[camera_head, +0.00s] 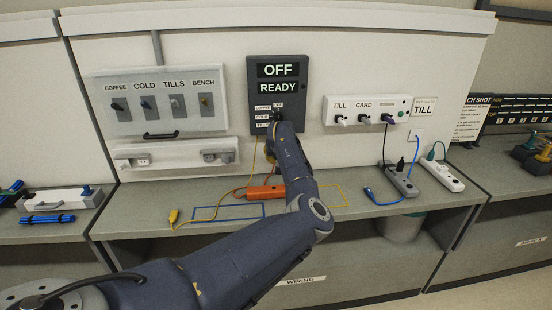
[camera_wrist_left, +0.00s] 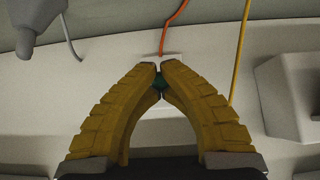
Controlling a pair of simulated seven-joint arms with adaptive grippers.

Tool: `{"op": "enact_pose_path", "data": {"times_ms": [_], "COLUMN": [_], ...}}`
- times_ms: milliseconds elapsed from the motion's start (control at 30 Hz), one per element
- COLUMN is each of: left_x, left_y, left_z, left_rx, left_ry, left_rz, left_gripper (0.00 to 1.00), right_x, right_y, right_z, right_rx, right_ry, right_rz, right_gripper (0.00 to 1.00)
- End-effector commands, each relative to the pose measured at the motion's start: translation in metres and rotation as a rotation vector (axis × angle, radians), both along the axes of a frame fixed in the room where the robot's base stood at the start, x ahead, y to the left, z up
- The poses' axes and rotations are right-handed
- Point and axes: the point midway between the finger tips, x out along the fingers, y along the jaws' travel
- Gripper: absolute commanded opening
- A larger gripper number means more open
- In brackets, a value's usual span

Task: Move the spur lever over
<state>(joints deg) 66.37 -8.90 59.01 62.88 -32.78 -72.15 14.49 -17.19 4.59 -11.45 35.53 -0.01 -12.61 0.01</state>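My left gripper (camera_head: 276,119) is up against the lower part of the dark OFF/READY panel (camera_head: 290,98). My own arm hides its fingertips in the head view. I cannot tell whether this part is the spur lever, as no label reads SPUR. A white switch panel (camera_head: 157,80) at left has coloured levers under COFFEE, COLD, TILLS and BENCH. My right gripper is not in view.
An orange block (camera_head: 266,192) and a yellow cable (camera_head: 215,212) lie on the grey counter (camera_head: 150,208). The orange cable (camera_wrist_left: 175,25) and yellow cable run close to my left fingers. A white TILL/CARD socket panel (camera_head: 367,111) and power strips (camera_head: 443,176) are at right.

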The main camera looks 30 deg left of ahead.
Motion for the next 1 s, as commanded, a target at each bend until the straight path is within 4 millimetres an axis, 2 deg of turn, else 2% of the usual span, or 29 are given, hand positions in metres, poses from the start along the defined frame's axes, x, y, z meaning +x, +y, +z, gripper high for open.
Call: {"op": "enact_pose_path", "data": {"times_ms": [400,1000], "left_x": [0.002,0.005], "left_y": [0.001,0.004], "left_z": [-0.016,-0.023], "left_rx": [0.0,0.001], "left_ry": [0.0,-0.001], "left_rz": [0.0,0.0], "left_gripper": [0.0,0.0], "right_x": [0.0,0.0], "right_y": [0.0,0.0], "right_z": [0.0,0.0], "right_rx": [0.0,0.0], "right_ry": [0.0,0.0], "right_rz": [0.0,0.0], "right_gripper": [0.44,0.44]}}
